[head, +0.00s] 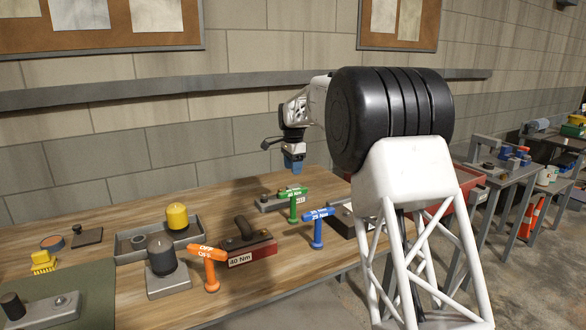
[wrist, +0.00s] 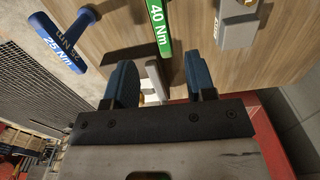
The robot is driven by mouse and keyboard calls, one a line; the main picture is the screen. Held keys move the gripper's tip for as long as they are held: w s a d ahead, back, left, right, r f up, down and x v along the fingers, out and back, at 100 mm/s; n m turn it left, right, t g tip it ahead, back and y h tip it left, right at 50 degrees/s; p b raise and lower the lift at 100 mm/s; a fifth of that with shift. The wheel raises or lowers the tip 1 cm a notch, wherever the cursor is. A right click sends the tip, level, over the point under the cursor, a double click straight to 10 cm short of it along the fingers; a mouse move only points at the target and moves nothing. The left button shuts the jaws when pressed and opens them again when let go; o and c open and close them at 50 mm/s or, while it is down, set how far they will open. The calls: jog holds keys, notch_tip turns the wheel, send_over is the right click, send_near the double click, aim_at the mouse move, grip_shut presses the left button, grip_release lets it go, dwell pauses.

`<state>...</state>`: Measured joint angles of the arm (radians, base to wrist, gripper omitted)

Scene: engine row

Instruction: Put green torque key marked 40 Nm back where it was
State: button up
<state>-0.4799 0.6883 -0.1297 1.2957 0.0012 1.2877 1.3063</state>
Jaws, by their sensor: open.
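The green torque key (head: 293,203) stands upright on the wooden bench, its T-handle on top. In the wrist view its handle (wrist: 159,28) reads 40 Nm and lies ahead of the fingers. My gripper (head: 293,164) is open and empty, above and behind the key in the head view. Its blue fingers (wrist: 161,78) are apart, with no key between them. A dark block with a red front (head: 250,247) carries a 40 Nm label and stands left of the key, nearer the camera. I cannot tell what the key's foot rests in.
A blue key (head: 317,228) marked 25 Nm stands close right; it also shows in the wrist view (wrist: 70,45). An orange OFF key (head: 210,268) stands front left. A grey tray (head: 130,246) and yellow knob (head: 178,217) are left.

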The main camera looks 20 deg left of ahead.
dwell(0.7)
jog(key=s+d+r+n, duration=0.1)
jog(key=s+d+r, duration=0.3)
jog(key=s+d, duration=0.6)
jog(key=s+d+r+n+t, duration=0.15)
jog(key=s+d+r, duration=0.25)
jog(key=s+d, duration=0.5)
jog(key=s+d+r+n, duration=0.2)
jog(key=s+d+r, duration=0.4)
jog(key=d, duration=0.7)
jog(key=s+d+f+n, duration=0.1)
jog(key=s+d+f, duration=0.3)
jog(key=s, duration=0.8)
jog(key=s+d+f+n, duration=0.2)
jog(key=s+d+f, duration=0.3)
jog(key=s, duration=0.8)
jog(key=s+d+f+n+t, duration=0.1)
jog(key=s+d+f, duration=0.4)
jog(key=s, duration=0.8)
jog(key=shift+s+d+n, duration=0.25)
jog(key=shift+d+n, duration=0.1)
jog(key=shift+d, duration=1.05)
jog(key=shift+f, duration=0.1)
